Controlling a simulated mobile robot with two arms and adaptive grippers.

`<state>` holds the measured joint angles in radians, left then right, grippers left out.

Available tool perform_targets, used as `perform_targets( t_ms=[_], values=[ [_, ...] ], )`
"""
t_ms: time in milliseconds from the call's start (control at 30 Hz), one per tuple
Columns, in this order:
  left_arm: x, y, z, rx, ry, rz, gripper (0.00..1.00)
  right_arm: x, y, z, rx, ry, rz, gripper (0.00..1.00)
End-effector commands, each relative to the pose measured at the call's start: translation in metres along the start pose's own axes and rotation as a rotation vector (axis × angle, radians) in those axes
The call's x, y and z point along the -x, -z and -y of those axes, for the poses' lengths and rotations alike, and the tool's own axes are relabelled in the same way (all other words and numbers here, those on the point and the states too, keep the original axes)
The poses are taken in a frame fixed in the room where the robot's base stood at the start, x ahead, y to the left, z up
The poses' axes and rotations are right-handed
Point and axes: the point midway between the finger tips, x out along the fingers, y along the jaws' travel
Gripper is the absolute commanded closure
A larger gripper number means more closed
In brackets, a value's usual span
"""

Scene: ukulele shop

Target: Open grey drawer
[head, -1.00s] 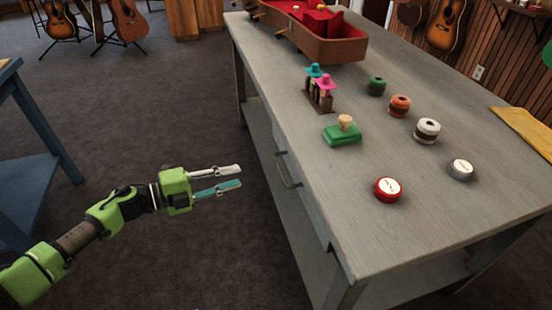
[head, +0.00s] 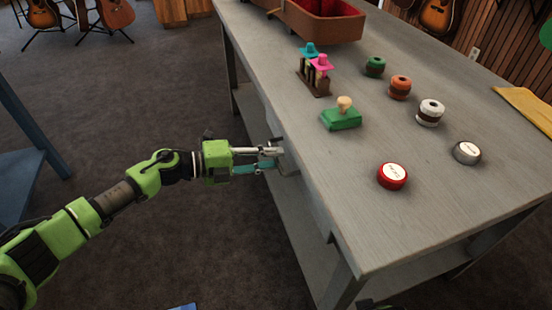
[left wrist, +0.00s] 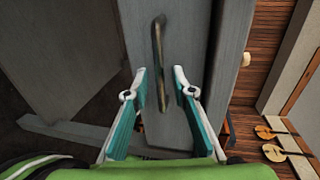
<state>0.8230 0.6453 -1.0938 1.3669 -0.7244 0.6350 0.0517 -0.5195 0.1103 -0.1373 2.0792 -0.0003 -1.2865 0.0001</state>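The grey drawer (head: 308,196) is in the near-left side of the grey workbench, and its front looks flush with the bench. In the left wrist view the drawer front (left wrist: 186,60) fills the middle, with its bar handle (left wrist: 159,50) running up and down the picture. My left gripper (head: 274,158) is at the handle in the head view and hides most of it. In the left wrist view my left gripper (left wrist: 160,73) is open, with one finger on either side of the handle and gaps showing. Contact cannot be told. My right gripper is not in view.
The bench top (head: 290,70) holds a red round tin (head: 392,176), a silver tin (head: 467,152), a green block with a knob (head: 342,116), several spools and a brown case (head: 325,25). A blue table (head: 25,180) stands left. Open floor lies between.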

Motion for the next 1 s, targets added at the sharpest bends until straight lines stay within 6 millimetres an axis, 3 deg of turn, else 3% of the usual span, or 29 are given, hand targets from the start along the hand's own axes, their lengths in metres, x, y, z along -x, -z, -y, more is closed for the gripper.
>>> perform_targets(
  t_ms=[167,467,567,833,1000],
  values=[
    [-0.013,0.0,0.0,0.0,0.001,0.001,0.76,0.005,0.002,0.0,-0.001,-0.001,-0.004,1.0],
    [-0.015,0.0,0.0,0.001,0.0,0.001,0.76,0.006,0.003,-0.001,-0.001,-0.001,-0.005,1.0],
    [-0.015,0.0,0.0,0.001,0.0,0.001,1.0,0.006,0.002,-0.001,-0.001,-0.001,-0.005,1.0],
    [-0.012,-0.001,-0.001,0.001,0.0,0.002,1.0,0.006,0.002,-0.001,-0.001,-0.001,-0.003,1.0],
    [0.005,-0.001,-0.005,0.003,-0.003,0.004,1.0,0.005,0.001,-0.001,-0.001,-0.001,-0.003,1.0]
  ],
)
